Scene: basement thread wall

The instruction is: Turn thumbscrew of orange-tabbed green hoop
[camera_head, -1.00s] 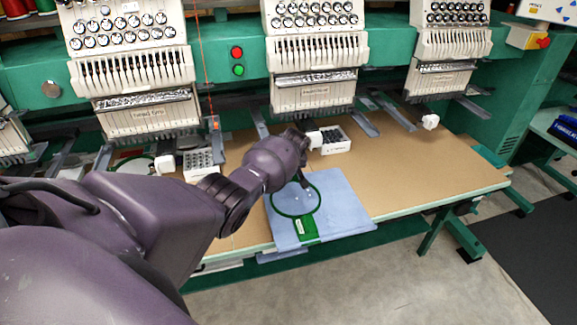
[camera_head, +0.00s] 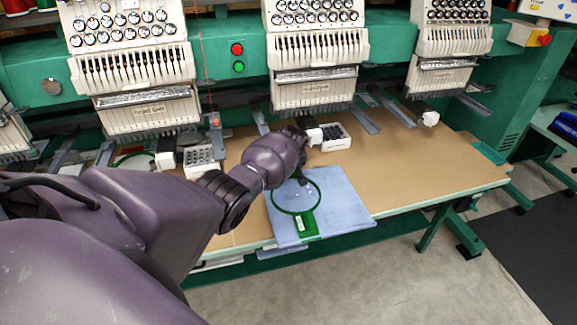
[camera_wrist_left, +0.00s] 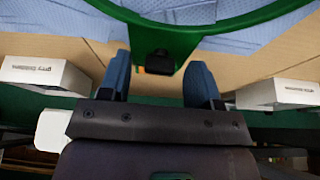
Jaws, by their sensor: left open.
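The green hoop (camera_head: 304,222) lies on folded light-blue cloth (camera_head: 346,204) at the table's front edge, its green tab with a white label toward the front. In the left wrist view the hoop's band (camera_wrist_left: 168,38) crosses the top, with a dark thumbscrew (camera_wrist_left: 158,62) and a bit of orange tab (camera_wrist_left: 154,71) behind it. My left gripper (camera_wrist_left: 159,76) is open, one blue finger on each side of the thumbscrew, with gaps to both. In the head view my left gripper (camera_head: 302,178) is over the hoop's far side and hides the thumbscrew. My right gripper is not in view.
White boxes stand on the table behind the cloth, one right of my wrist (camera_head: 335,137) and one to the left (camera_head: 201,160). Embroidery machine heads (camera_head: 313,90) overhang the back. The brown tabletop (camera_head: 430,165) is clear to the right.

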